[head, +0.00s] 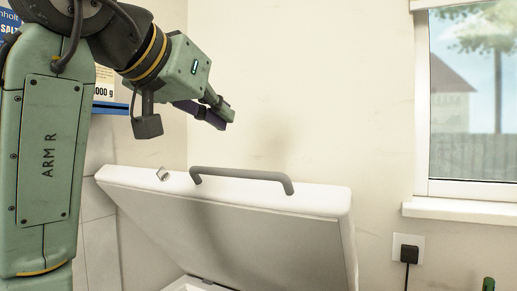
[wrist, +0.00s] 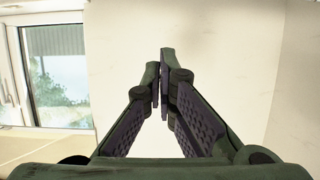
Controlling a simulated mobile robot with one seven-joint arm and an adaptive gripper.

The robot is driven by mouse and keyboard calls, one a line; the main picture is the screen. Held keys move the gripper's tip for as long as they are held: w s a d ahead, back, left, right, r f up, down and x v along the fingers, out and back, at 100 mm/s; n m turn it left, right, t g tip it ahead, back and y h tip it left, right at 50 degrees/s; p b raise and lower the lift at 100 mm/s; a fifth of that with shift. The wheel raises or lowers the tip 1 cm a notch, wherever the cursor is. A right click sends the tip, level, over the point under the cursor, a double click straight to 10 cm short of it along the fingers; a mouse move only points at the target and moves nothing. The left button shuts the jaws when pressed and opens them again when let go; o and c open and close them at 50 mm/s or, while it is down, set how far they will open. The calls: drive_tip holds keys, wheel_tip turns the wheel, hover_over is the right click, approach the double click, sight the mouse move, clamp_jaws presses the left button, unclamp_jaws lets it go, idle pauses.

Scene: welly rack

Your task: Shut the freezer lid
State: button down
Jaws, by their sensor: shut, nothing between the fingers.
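The freezer lid (head: 270,225) is a thick white panel, raised and tilted open in the head view. A grey bar handle (head: 243,175) sits along its upper edge. A strip of the white freezer body (head: 190,285) shows below it at the bottom edge. My gripper (head: 222,119) is in the air above the lid, up and left of the handle, apart from both. Its fingers point down and to the right. In the wrist view my gripper (wrist: 160,85) has its fingertips together with nothing between them. No lid handle can be made out in that view.
A window (head: 475,95) with a sill is at the right. A socket with a black plug (head: 408,252) is on the wall right of the lid. Blue and white packaging (head: 110,90) is partly hidden behind my arm.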

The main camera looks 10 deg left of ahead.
drive_tip(key=p+x, duration=0.3)
drive_tip(key=x, duration=0.7)
drive_tip(key=shift+s+d+f, duration=0.1)
drive_tip(key=shift+f, duration=0.1)
drive_tip(key=shift+s+a+f, duration=0.2)
drive_tip(key=shift+s+f, duration=0.25)
drive_tip(key=shift+s+a+f, duration=0.15)
drive_tip(key=shift+s+f, duration=0.3)
drive_tip(key=shift+s+f+p, duration=0.3)
drive_tip(key=shift+s+f, duration=0.05)
drive_tip(key=shift+f, duration=0.2)
drive_tip(key=shift+a, duration=0.1)
